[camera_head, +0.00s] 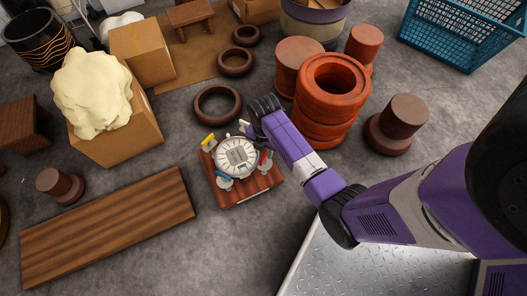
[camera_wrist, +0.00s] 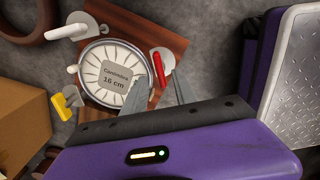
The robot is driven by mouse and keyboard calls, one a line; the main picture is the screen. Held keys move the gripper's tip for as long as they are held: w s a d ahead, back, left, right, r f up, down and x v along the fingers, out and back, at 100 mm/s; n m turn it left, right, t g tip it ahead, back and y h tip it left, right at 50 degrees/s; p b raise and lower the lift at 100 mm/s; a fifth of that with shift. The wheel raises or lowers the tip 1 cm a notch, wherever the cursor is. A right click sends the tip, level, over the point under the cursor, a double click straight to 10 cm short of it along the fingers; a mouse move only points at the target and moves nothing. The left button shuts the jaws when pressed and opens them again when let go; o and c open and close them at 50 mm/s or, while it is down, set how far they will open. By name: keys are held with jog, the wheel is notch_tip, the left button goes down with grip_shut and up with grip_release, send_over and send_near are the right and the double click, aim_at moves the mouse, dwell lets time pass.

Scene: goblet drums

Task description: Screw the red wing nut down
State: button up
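The red wing nut (camera_wrist: 159,68) stands upright on a pale round clamp at the edge of the goblet drum's white head (camera_wrist: 88,72). In the head view the red wing nut (camera_head: 263,157) is at the right side of the drum (camera_head: 237,158). My gripper (camera_wrist: 158,84) is open, with one grey finger on each side of the red wing nut's lower end in the wrist view. Visible gaps suggest it is not gripped; the exact depth cannot be told. In the head view my arm covers much of the gripper.
A yellow wing nut (camera_head: 208,139), a blue one (camera_head: 223,175) and a white one (camera_head: 244,124) stand around the drum. The drum sits on a wooden board (camera_head: 245,196). Orange-red clay rings (camera_head: 318,128) stand close to my arm. Open floor lies below the board.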

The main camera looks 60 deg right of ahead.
aim_at(264, 156)
notch_tip(264, 156, down, 4)
jog(key=shift+f+b, duration=0.1)
jog(key=shift+b, duration=0.6)
grip_shut()
